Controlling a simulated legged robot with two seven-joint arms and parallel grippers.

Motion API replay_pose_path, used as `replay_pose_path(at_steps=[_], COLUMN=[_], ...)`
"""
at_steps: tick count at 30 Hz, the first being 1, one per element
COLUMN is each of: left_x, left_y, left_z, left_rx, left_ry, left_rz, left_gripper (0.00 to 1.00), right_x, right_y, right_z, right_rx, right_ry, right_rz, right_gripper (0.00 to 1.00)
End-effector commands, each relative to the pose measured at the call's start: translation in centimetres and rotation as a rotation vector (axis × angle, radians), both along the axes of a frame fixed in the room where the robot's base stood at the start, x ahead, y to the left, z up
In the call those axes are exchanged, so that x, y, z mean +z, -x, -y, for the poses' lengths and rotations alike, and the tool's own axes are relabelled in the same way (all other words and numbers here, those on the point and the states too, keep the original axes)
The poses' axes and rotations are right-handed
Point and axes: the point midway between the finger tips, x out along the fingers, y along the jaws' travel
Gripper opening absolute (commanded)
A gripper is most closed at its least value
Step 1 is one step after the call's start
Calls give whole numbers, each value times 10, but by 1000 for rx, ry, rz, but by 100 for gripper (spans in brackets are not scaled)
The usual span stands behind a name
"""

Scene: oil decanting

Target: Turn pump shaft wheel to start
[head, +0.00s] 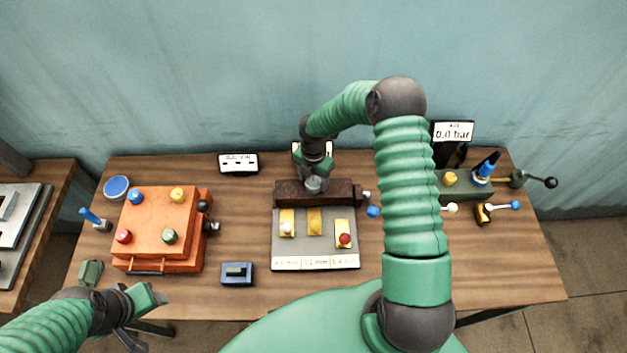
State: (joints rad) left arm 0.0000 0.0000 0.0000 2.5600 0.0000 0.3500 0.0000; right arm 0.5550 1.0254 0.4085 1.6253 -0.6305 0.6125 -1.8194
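No part is marked as the pump shaft wheel, and I cannot tell for sure which one it is. A dark green block (467,187) at the right carries a side shaft with a black ball handle (550,182). My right gripper (313,180) points down at a dark brown block (345,192) at the table's back middle. A grey round part shows at its tip; whether the fingers hold it is hidden. My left gripper (145,317) is empty, with fingers spread, at the table's front left. My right arm hides part of the table left of the green block.
An orange box (155,225) with coloured knobs stands at the left of the wooden table (240,205). A grey board (315,245) with yellow plates lies in the middle. A blue device (237,274) sits between them.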

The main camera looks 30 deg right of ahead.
Motion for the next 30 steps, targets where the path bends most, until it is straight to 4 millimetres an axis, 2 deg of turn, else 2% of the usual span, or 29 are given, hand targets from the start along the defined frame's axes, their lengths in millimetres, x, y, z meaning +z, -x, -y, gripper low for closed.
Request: replay_pose_path(at_steps=[10,14,17,24,30], left_x=[0,-4,-9,-21,-27], left_y=[0,0,0,0,0], left_z=[0,0,0,0,0], left_rx=[0,0,0,0,0], left_ry=[0,0,0,0,0], left_rz=[0,0,0,0,0], left_gripper=[55,55,55,55,55], right_x=[-2,8,28,99,147], right_y=[4,3,3,1,1], right_z=[-1,0,0,1,1], right_rx=[-2,-3,-2,-3,-2], right_ry=[-3,-2,-1,0,-2], right_rz=[-8,-7,-5,-3,-5], right_gripper=[72,72,72,72,72])
